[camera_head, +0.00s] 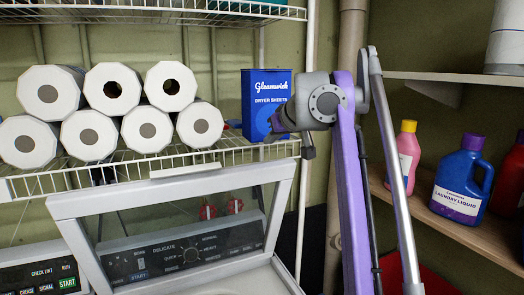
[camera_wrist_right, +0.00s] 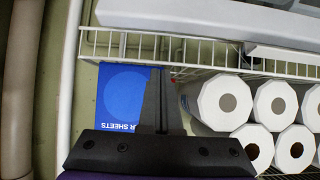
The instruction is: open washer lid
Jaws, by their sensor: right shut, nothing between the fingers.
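The washer lid (camera_head: 285,215) is a pale frame with a see-through window, standing raised and tilted at the lower middle of the head view. The washer's dark control panel (camera_head: 200,250) with dials shows through the window. My right gripper (camera_head: 275,122) is above the lid's upper right corner, in front of the blue dryer sheets box (camera_head: 262,90), and apart from the lid. In the right wrist view its fingers (camera_wrist_right: 160,85) are together and empty. A pale edge at the top of that view may be the lid. My left gripper is out of view.
Several paper rolls (camera_head: 90,135) sit on a white wire shelf (camera_head: 150,168) behind the lid. Another control panel (camera_head: 40,278) is at lower left. A wooden shelf at right holds a blue laundry bottle (camera_head: 460,180) and a pink bottle (camera_head: 405,160).

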